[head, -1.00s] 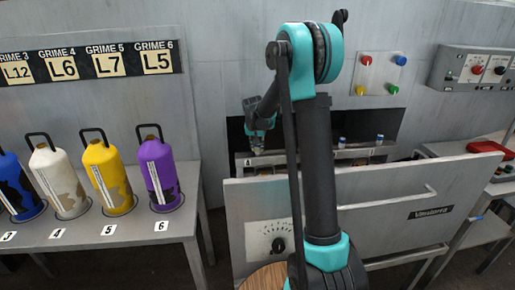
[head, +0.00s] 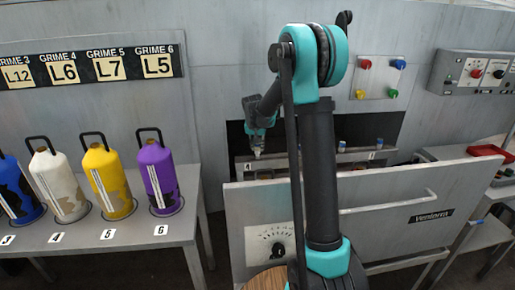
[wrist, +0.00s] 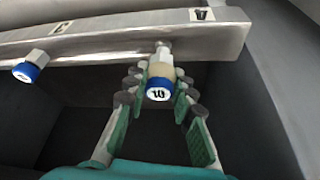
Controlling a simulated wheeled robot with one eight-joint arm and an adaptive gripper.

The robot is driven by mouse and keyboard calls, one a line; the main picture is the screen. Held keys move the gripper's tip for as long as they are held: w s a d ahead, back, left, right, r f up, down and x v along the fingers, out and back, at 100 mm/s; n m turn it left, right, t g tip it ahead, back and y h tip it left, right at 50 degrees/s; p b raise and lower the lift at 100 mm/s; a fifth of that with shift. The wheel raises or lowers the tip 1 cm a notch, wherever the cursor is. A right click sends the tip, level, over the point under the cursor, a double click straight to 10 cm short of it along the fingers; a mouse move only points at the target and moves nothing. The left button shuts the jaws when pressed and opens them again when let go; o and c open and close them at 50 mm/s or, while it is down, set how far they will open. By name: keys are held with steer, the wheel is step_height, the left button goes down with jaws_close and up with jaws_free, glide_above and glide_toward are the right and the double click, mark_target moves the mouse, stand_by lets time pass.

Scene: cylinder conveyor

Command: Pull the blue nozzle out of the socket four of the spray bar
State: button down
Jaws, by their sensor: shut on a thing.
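The spray bar (wrist: 110,38) crosses the top of the wrist view, with number labels on its face; it also shows inside the open bay in the head view (head: 300,164). The blue nozzle (wrist: 158,90) has a blue ring, a pale end face with a mark, and a tan body. It hangs at the bar's underside near the label that looks like a 4, its stem meeting the bar. My gripper (wrist: 160,82) is shut on this nozzle, one finger on each side. In the head view my gripper (head: 257,150) is at the bar's left end.
Another blue-ringed nozzle (wrist: 27,71) sits farther left on the bar in the wrist view. The head view shows two small blue-topped nozzles (head: 342,146) to the right. A grey front panel (head: 400,205) stands before the bay. A dark wall (wrist: 260,110) lies close right of my gripper.

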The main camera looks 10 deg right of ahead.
steer(key=shift+r, duration=0.3)
steer(key=shift+r, duration=3.7)
